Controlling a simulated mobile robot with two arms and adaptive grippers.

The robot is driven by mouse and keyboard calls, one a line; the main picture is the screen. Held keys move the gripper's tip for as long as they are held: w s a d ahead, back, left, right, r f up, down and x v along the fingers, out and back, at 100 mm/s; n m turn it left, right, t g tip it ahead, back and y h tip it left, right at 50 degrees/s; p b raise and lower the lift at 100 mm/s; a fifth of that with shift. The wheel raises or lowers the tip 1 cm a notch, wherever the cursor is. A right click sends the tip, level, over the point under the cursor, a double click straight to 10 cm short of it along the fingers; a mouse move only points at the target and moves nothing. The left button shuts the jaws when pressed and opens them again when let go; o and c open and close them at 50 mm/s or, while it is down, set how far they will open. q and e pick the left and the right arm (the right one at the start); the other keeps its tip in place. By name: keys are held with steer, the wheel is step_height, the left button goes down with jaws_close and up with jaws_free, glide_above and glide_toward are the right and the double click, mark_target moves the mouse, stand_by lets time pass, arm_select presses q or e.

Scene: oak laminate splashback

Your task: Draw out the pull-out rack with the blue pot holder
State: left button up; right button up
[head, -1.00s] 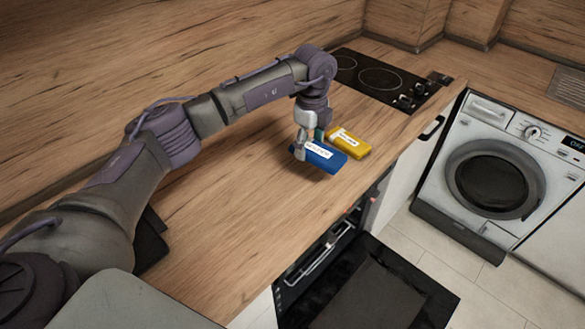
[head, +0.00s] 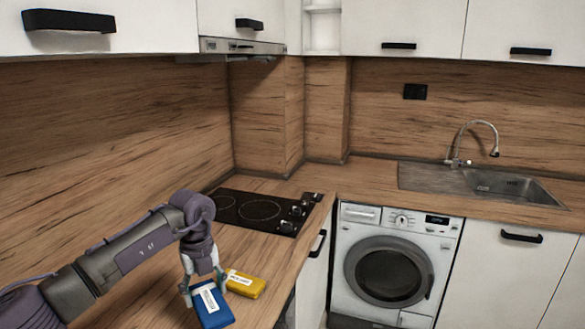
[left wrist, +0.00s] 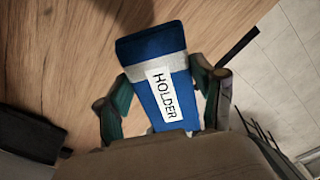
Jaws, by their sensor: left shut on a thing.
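The blue pot holder (head: 213,310) is a thick blue block with a white label. My left gripper (head: 203,288) is shut on it over the wooden counter. In the left wrist view the pot holder (left wrist: 150,50) sits between the two fingers, its label reading "HOLDER". I cannot tell whether it touches the counter. The pull-out rack does not show in the head view. Thin dark bars (left wrist: 262,135) show at the right of the left wrist view, but I cannot tell whether they are the rack. My right gripper is not in view.
A yellow labelled block (head: 246,284) lies on the counter just right of the gripper. A black hob (head: 240,209) lies behind it. A washing machine (head: 390,270) and sink (head: 480,183) are to the right. Bare counter (head: 262,247) lies between block and hob.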

mark_target(200, 314)
arm_select(q)
steer(key=m, duration=0.1)
steer(key=s+m, duration=0.1)
steer(key=m, duration=0.2)
steer(key=shift+s, duration=0.25)
steer(key=s+m, duration=0.1)
steer(key=m, duration=0.2)
steer(key=s+m, duration=0.2)
steer(key=m, duration=0.1)
steer(key=s+m, duration=0.1)
steer(key=m, duration=0.3)
steer(key=shift+s+d+f, duration=0.15)
steer(key=shift+s+d, duration=0.1)
steer(key=shift+d, duration=0.05)
steer(key=s+f+m, duration=0.2)
steer(key=s+m, duration=1.6)
steer(key=m, duration=1)
steer(key=shift+s+d+m, duration=0.2)
steer(key=shift+s+m, duration=0.2)
steer(key=shift+w, duration=0.2)
